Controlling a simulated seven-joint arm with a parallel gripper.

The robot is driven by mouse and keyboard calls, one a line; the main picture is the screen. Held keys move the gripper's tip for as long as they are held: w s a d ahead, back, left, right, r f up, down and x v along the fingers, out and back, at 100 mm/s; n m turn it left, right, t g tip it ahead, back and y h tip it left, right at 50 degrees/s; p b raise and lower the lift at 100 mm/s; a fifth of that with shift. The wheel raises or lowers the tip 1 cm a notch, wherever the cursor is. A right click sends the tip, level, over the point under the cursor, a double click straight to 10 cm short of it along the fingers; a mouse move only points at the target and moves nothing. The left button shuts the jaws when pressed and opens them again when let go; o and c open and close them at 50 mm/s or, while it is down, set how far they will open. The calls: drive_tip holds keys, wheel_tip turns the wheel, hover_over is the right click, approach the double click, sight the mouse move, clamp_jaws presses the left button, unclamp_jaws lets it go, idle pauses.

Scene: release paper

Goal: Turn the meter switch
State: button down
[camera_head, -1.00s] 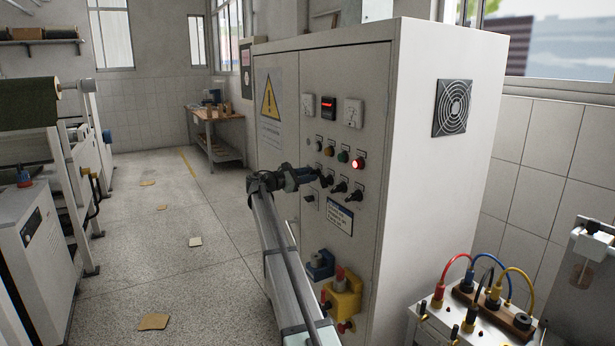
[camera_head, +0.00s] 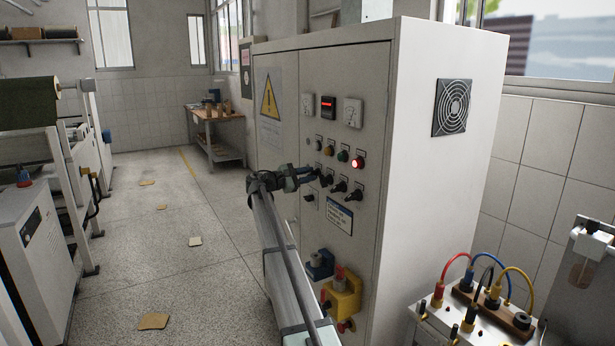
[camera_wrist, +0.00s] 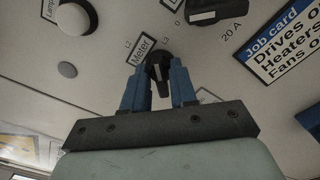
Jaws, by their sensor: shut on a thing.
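The meter switch (camera_wrist: 158,72) is a black rotary knob beside a "Meter" label (camera_wrist: 142,50) on the cabinet's front panel, with L2 and L3 marks around it. In the wrist view its pointer bar lies between the two blue fingers of my gripper (camera_wrist: 159,85), which are shut on it. In the head view my gripper (camera_head: 314,175) reaches the panel from the left. The switch (camera_head: 326,181) shows there as a small dark knob at the fingertips, partly covered.
Other black knobs (camera_head: 353,195) sit close to the right on the same panel. A lit red lamp (camera_head: 358,163) and other lamps are just above. A job card (camera_head: 339,219) is below. A yellow block (camera_head: 345,300) sticks out lower down. Open floor lies left.

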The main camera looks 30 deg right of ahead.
drive_tip(key=c, duration=1.2)
unclamp_jaws()
drive_tip(key=shift+o, duration=0.2)
drive_tip(key=a, duration=1.4)
